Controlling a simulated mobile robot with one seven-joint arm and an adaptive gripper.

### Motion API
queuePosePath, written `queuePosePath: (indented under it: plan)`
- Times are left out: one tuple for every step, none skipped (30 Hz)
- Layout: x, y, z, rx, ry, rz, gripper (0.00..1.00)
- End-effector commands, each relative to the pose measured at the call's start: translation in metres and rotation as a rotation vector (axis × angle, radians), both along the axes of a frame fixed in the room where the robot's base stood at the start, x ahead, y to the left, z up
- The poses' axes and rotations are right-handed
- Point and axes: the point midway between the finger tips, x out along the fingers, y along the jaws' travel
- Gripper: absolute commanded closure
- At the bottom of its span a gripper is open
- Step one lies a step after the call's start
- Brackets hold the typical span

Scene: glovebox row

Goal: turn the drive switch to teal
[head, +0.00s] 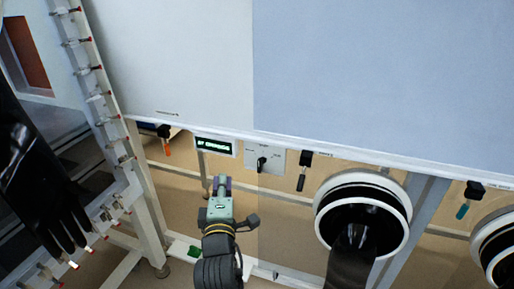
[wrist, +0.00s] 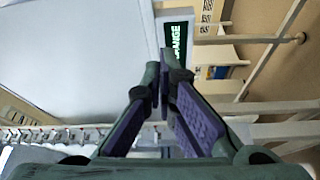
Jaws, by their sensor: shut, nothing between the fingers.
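The switch plate (head: 278,161) is a pale panel on the glovebox front with small marks around its edge, too small to read. A black knob (head: 262,164) sits on it, its pointer direction unclear. The knob is out of the wrist view.
Levers hang along the panel's edge: an orange-tipped one (head: 166,144) left, a black one (head: 303,171) right of the plate, a teal-tipped one (head: 467,200) far right. A round glove port (head: 362,184) protrudes lower right. A white frame (head: 112,120) and black glove (head: 40,185) stand left.

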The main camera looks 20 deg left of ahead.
Motion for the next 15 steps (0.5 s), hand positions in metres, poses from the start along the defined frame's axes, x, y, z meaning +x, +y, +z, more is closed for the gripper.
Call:
queuePosePath:
  plan:
    - [0.002, -0.007, -0.008, -0.041, 0.016, -0.023, 1.0]
    - [0.004, -0.011, -0.012, -0.061, 0.023, -0.034, 1.0]
    - [0.005, -0.014, -0.017, -0.082, 0.03, -0.045, 1.0]
    - [0.006, -0.016, -0.019, -0.093, 0.033, -0.05, 1.0]
    - [0.007, -0.017, -0.02, -0.101, 0.035, -0.054, 1.0]
    - [0.009, -0.018, -0.021, -0.107, 0.036, -0.057, 1.0]
    - [0.011, -0.017, -0.021, -0.109, 0.036, -0.058, 1.0]
    - [0.013, -0.016, -0.021, -0.109, 0.036, -0.058, 1.0]
    - [0.017, -0.015, -0.02, -0.108, 0.035, -0.057, 1.0]
    - [0.022, -0.013, -0.02, -0.108, 0.036, -0.057, 1.0]
    - [0.026, -0.012, -0.02, -0.108, 0.036, -0.057, 1.0]
    - [0.033, -0.01, -0.019, -0.107, 0.035, -0.057, 1.0]
    - [0.039, -0.008, -0.018, -0.107, 0.034, -0.056, 1.0]
    - [0.045, -0.006, -0.019, -0.107, 0.035, -0.057, 1.0]
    - [0.054, -0.004, -0.018, -0.107, 0.035, -0.057, 1.0]
